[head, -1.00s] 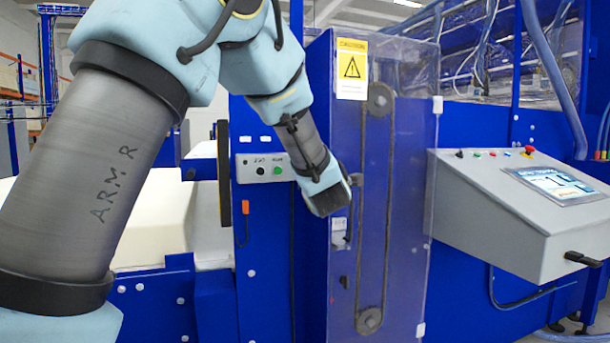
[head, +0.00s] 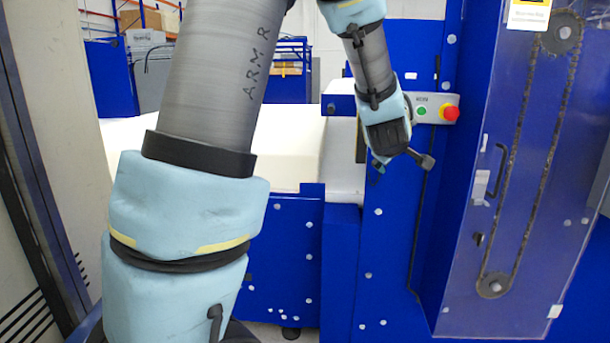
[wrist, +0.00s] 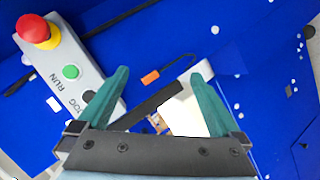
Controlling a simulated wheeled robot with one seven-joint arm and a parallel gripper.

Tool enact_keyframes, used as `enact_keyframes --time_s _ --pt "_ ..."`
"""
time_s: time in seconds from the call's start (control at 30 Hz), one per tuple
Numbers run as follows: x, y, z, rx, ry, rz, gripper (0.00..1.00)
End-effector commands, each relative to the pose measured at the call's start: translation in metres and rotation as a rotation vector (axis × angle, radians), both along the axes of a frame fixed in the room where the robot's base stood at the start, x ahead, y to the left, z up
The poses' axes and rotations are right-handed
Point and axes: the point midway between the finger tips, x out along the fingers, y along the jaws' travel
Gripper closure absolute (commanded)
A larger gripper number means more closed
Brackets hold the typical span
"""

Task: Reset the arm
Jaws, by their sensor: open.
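My arm rises on the left of the head view and bends over to the blue machine (head: 345,270). My gripper hangs in front of the machine, near the small grey control box (head: 431,108). In the wrist view my gripper (wrist: 160,85) has its two green fingers spread wide, with nothing held between them. The control box (wrist: 75,75) lies to the left of the fingers there, with a red mushroom button (wrist: 38,30) and a green button (wrist: 70,72). In the head view the arm covers part of the box.
A large white foam block (head: 275,150) lies on the machine behind my arm. A clear guard (head: 520,170) with a belt and pulleys stands at the right. An orange-handled item (wrist: 150,77) shows on the blue panel. Shelving stands at the back.

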Motion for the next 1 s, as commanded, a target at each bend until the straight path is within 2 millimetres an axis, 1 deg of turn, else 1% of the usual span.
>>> enact_keyframes --time_s 0.03,0.07,0.1,0.17,0.2,0.27,0.3,0.37,0.4,0.5,0.6,0.7,1.0 --pt "-0.003 0.037 -0.014 0.104 0.052 -0.025 0.0" --pt "-0.009 0.055 -0.025 0.169 0.087 -0.053 0.0" --pt "-0.018 0.08 -0.038 0.251 0.134 -0.091 0.0" --pt "-0.035 0.116 -0.057 0.366 0.207 -0.152 0.0" --pt "-0.048 0.139 -0.068 0.435 0.258 -0.194 0.0" --pt "-0.072 0.173 -0.083 0.529 0.335 -0.26 0.0" --pt "-0.088 0.194 -0.091 0.584 0.386 -0.304 0.0" --pt "-0.112 0.222 -0.102 0.653 0.457 -0.367 0.0" --pt "-0.129 0.238 -0.107 0.692 0.502 -0.409 0.0" --pt "-0.162 0.268 -0.116 0.76 0.591 -0.496 0.0" --pt "-0.185 0.286 -0.12 0.796 0.651 -0.554 0.0" --pt "-0.196 0.294 -0.122 0.811 0.678 -0.583 0.0" --pt "-0.197 0.294 -0.123 0.814 0.681 -0.589 0.0"
